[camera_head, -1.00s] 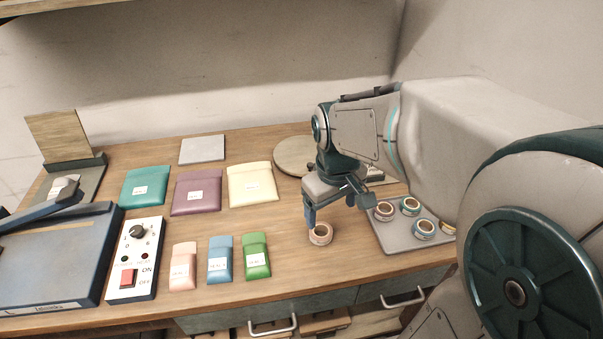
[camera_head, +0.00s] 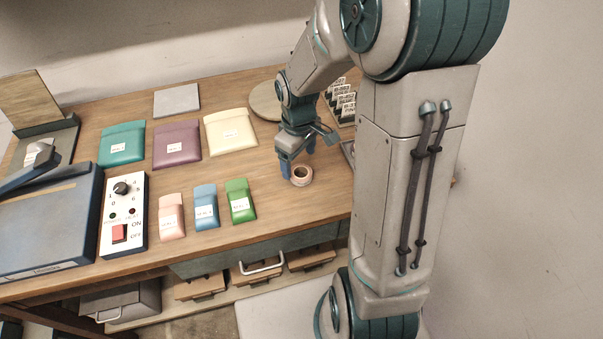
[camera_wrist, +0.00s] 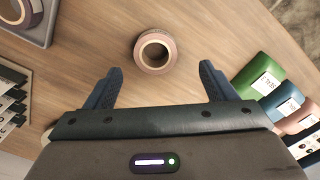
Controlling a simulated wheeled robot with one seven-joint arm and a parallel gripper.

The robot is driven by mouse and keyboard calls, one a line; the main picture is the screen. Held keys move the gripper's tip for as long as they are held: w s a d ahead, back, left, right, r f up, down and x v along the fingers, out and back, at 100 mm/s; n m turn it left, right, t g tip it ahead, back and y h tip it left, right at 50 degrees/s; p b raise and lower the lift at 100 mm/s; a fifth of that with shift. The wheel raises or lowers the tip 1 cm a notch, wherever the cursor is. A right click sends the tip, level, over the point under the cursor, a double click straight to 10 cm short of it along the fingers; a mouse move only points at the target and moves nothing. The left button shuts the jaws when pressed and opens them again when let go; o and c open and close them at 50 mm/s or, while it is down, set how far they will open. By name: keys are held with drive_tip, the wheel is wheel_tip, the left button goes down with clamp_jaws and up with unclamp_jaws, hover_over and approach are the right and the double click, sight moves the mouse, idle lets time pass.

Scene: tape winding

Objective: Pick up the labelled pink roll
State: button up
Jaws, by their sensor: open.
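The pink roll (camera_head: 301,175) stands flat on the bare wood of the table, with its hole facing up. In the wrist view the pink roll (camera_wrist: 154,51) lies beyond the fingertips, roughly midway between them and a little to the left. I cannot read a label on it. My gripper (camera_head: 297,164) is above the table just behind the roll in the head view. In the wrist view my gripper (camera_wrist: 161,76) is open, with both blue fingers apart and nothing between them.
A grey tray (camera_wrist: 42,35) holding a roll is near, mostly hidden by my arm in the head view. Green (camera_head: 240,202), blue (camera_head: 206,208) and pink (camera_head: 171,217) pouches lie left of the roll. A control box (camera_head: 125,215) stands further left. Label stands (camera_head: 342,102) are behind.

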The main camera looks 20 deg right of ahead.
sight(300, 169)
drive_tip(key=shift+w+d+f+p, duration=0.1)
drive_tip(key=shift+d+f+p, duration=0.05)
drive_tip(key=shift+f, duration=1.15)
drive_tip(key=shift+w+d+f+p, duration=0.1)
drive_tip(key=shift+f+p, duration=0.05)
drive_tip(key=shift+f, duration=1.15)
drive_tip(key=c, duration=1.1)
